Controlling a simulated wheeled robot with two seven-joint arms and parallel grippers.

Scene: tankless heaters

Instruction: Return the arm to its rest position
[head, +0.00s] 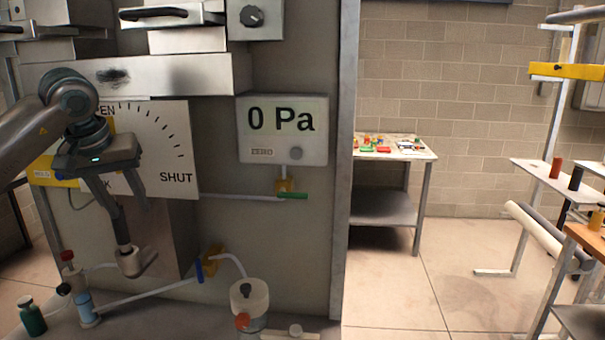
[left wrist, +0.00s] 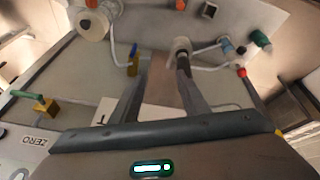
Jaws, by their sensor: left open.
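My left arm (head: 25,132) comes in from the left and reaches out in front of the heater panel. My left gripper (head: 133,220) points down before the lower part of the panel with its fingers apart. In the left wrist view the left gripper (left wrist: 159,78) shows two spread fingers with nothing clearly held between them. A pale cylindrical fitting with a dark stem (head: 130,262) is close to one fingertip; I cannot tell whether they touch. My right gripper is not in view.
The dial plate (head: 165,150), partly hidden by my gripper, and the "0 Pa" gauge (head: 283,130) are on the panel. Open floor (head: 400,280) lies to the right.

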